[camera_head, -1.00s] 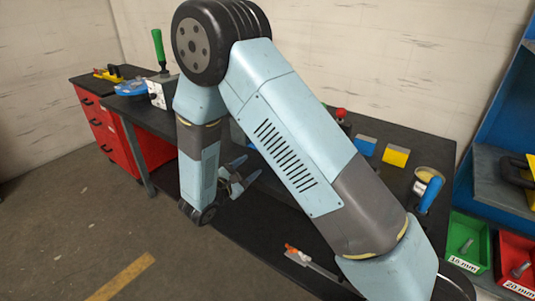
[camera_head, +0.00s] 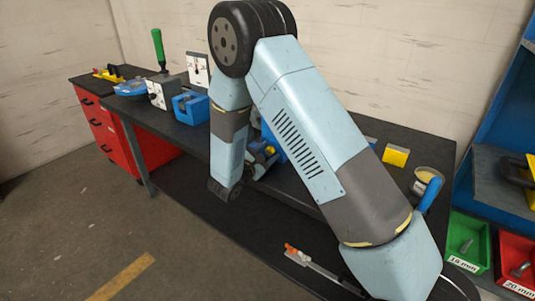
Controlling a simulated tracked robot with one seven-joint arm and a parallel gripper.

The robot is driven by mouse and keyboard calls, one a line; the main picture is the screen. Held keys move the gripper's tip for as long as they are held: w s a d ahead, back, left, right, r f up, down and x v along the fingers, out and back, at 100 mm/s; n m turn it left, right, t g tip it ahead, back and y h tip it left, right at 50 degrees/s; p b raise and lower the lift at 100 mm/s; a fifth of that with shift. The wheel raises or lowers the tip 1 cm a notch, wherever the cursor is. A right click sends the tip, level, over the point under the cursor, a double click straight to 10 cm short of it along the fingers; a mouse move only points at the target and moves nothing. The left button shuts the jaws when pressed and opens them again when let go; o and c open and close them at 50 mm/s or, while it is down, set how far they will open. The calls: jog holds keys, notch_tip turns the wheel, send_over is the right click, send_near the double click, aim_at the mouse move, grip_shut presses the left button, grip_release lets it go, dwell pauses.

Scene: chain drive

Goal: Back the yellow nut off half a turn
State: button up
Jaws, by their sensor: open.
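My gripper (camera_head: 262,162) is in the middle of the picture, at the front edge of the dark workbench, partly behind my own forearm. Its fingers are apart. A small yellow patch (camera_head: 269,150) shows right beside the fingers, in front of a blue part (camera_head: 272,141); it may be the yellow nut, but it is too small and too hidden to be sure. I cannot tell whether the fingers touch it. My arm covers much of the bench behind.
A blue fixture (camera_head: 191,107), a grey box with a dial (camera_head: 161,93) and a green-handled tool (camera_head: 158,47) stand on the left. A yellow block (camera_head: 396,155) and a round tin (camera_head: 427,180) stand on the right. Green (camera_head: 468,243) and red bins (camera_head: 516,262) are at lower right.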

jog(key=c, duration=1.1)
jog(key=shift+o, duration=0.2)
jog(key=shift+n, duration=0.3)
jog(key=n, duration=0.5)
jog(key=shift+w+a+n, duration=0.1)
jog(key=shift+a+n, duration=0.1)
jog(key=shift+n, duration=0.1)
jog(key=n, duration=0.6)
jog(key=shift+w+a, duration=0.15)
jog(key=o, duration=1.1)
jog(key=shift+c, duration=0.2)
